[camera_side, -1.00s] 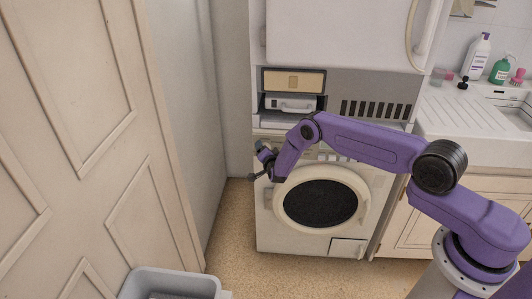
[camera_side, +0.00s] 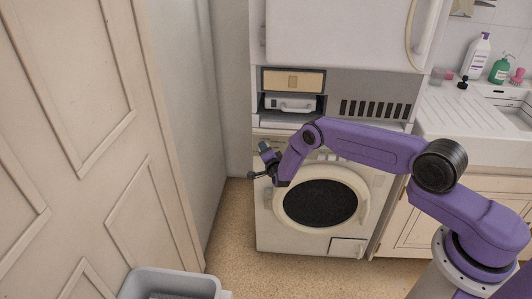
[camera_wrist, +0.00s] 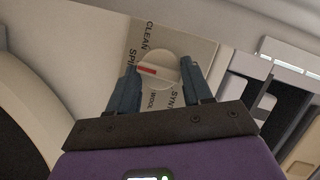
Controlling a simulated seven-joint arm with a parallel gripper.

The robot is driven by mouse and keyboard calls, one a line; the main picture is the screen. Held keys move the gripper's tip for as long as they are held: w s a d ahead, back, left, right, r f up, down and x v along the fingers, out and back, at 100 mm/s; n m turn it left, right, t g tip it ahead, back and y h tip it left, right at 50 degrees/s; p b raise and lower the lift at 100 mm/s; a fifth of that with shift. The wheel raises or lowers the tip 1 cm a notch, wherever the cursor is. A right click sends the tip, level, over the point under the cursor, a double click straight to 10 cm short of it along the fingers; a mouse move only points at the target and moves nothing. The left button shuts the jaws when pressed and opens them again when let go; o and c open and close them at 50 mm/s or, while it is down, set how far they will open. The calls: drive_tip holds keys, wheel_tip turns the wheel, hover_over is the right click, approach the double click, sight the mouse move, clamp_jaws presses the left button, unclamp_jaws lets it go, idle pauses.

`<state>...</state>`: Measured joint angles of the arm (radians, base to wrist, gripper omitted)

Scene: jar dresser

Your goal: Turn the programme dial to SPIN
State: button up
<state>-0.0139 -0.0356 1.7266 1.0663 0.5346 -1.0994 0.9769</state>
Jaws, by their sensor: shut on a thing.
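The programme dial (camera_wrist: 160,58) is a round pale knob with a red mark, on a beige panel in the wrist view. The red mark points left, toward the SPIN lettering (camera_wrist: 131,60), whose end is partly hidden by a finger. CLEAN, WOOL and part of a SYN label also show around the dial. My gripper (camera_wrist: 160,78) has one blue-grey finger on each side of the dial and is shut on it. In the side view, my gripper (camera_side: 262,166) is at the upper left front of the white washing machine (camera_side: 300,243); the dial is hidden there.
The machine's dark round door (camera_side: 320,203) is below and right of my gripper. A drawer and shelf unit (camera_side: 293,82) is above. A grey bin (camera_side: 172,281) stands on the floor at front left. The floor left of the machine is clear.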

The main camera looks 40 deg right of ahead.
drive_tip(key=o, duration=1)
drive_tip(key=shift+o, duration=0.2)
drive_tip(key=shift+s, duration=0.1)
drive_tip(key=v, duration=1.7)
drive_tip(key=shift+s+r, duration=0.1)
drive_tip(key=shift+s, duration=0.05)
